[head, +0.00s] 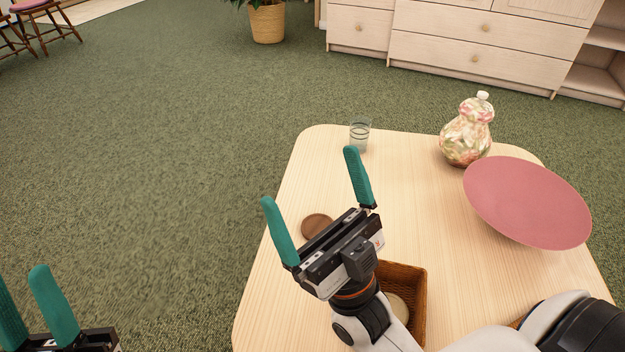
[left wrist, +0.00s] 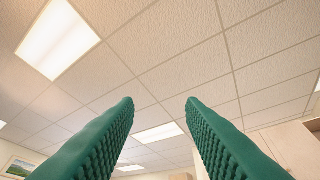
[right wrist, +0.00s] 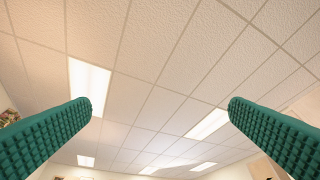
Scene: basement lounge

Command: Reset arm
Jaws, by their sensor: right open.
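My right gripper (head: 316,200) is open and empty, held above the light wooden table (head: 410,170) with its green fingers pointing up and away. In the right wrist view its fingers (right wrist: 160,110) are wide apart with only ceiling between them. My left gripper (head: 22,295) is at the lower left of the head view, over the carpet and left of the table. In the left wrist view its fingers (left wrist: 160,105) are apart, with nothing between them but ceiling.
On the table are a glass (head: 360,135), a floral jar (head: 467,135), a pink plate-like disc (head: 527,203), a brown round piece (head: 317,227) and a wicker basket (head: 415,290) partly hidden by my right arm. A drawer cabinet (head: 470,45) and potted plant (head: 267,22) stand behind.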

